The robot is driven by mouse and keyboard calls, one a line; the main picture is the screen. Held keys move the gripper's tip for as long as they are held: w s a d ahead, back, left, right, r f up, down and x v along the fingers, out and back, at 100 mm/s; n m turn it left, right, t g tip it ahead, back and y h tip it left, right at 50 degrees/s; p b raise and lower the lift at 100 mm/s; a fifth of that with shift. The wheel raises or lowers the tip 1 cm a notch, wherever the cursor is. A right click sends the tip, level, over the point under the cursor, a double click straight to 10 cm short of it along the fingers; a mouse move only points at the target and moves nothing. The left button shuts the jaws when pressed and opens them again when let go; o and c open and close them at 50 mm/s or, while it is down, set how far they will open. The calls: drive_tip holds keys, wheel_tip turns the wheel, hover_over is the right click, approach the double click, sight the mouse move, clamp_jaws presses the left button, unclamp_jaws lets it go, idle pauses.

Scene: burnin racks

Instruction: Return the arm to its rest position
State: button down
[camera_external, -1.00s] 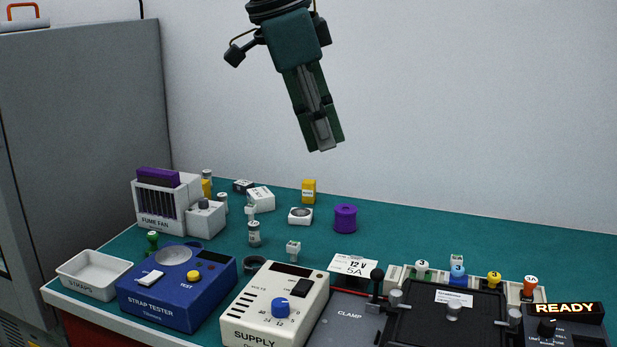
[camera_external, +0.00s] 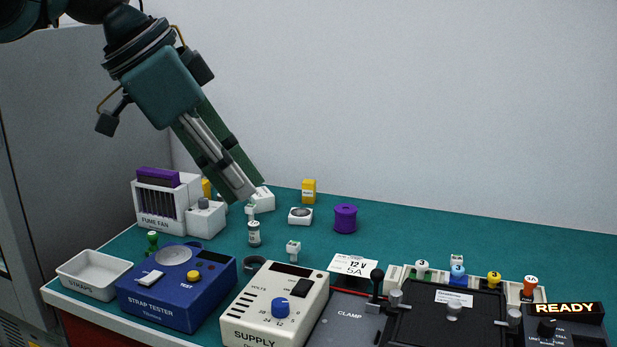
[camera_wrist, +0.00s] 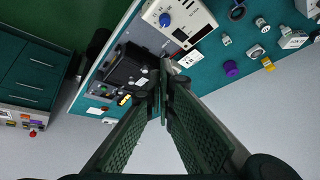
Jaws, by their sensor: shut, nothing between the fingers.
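My gripper (camera_external: 244,191) hangs at the upper left of the external view, tilted down to the right, above the back left of the bench. Its fingers are together with nothing between them. In the wrist view the shut fingers (camera_wrist: 161,84) point toward the bench from above. Part of my arm shows at the top left corner of the external view. The gripper hides part of the small items behind it near the white box.
On the green bench (camera_external: 430,245) stand a fume fan (camera_external: 160,205), a blue strap tester (camera_external: 170,290), a cream supply (camera_external: 260,310), a clamp fixture (camera_external: 440,318) and a READY panel (camera_external: 565,325). A purple spool (camera_external: 345,218) stands behind. A grey cabinet (camera_external: 80,130) rises at left.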

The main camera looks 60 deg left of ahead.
drive_tip(key=s+d+f+n+t, duration=0.1)
drive_tip(key=s+d+f, duration=0.1)
drive_tip(key=s+f, duration=0.2)
drive_tip(key=shift+s, duration=1.2)
